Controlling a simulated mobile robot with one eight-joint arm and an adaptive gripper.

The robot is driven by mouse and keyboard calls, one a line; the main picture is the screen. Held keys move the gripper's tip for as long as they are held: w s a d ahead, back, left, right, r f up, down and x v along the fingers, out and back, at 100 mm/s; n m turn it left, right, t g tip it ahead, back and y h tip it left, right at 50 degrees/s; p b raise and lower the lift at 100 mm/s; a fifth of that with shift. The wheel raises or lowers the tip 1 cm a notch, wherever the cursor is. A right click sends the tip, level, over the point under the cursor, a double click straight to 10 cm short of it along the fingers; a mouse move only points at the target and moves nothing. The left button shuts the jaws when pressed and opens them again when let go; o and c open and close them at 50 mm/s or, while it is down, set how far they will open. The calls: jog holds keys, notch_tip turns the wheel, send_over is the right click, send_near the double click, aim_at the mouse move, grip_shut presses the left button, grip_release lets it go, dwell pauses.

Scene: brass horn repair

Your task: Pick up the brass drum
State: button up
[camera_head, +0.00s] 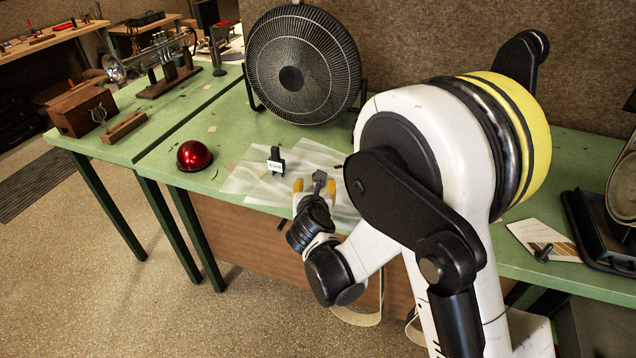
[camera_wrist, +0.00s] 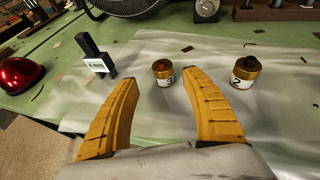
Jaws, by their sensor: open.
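Two small brass cylinders stand upright on a pale translucent sheet in the wrist view. The left brass cylinder (camera_wrist: 162,73) has a white label and a reddish spot on its top. The right brass cylinder (camera_wrist: 247,72) has a label marked 2 and a dark knob on top. I cannot tell which one is the brass drum. My gripper (camera_wrist: 162,84) is open and empty, its yellow fingers apart. The left cylinder lies beyond the gap between the fingertips; the right one lies beyond the right finger. In the head view my gripper (camera_head: 315,187) is over the bench front, and neither cylinder can be made out.
The translucent sheet (camera_head: 245,181) lies on the green bench (camera_head: 221,113). A black upright tool (camera_head: 275,160) with a white label stands left of my gripper. A red dome (camera_head: 194,156) sits farther left. A large black fan (camera_head: 300,66) stands behind.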

jog(key=x, duration=0.2)
jog(key=b+x, duration=0.2)
jog(key=x, duration=0.1)
jog(key=shift+w+d+f, duration=0.1)
jog(key=shift+w+d, duration=0.15)
jog(key=shift+w, duration=0.05)
jog(key=shift+c, duration=0.2)
grip_shut()
jog(key=shift+r, duration=0.2)
notch_tip(320, 180, up, 4)
jog(key=shift+r+p, duration=0.2)
jog(key=shift+p, duration=1)
jog(key=d+r+p, duration=0.1)
jog(key=d+r, duration=0.1)
jog(key=d, duration=0.2)
jog(key=s+d+r+p, duration=0.1)
jog(key=d+r, duration=0.1)
jog(key=d, duration=0.1)
jog(key=s+d+r+p, duration=0.1)
jog(key=d+r, duration=0.1)
jog(key=d, duration=0.2)
jog(key=shift+s+d+r+p, duration=0.2)
jog(key=shift+d+r+p, duration=0.05)
jog(key=shift+d+p, duration=0.05)
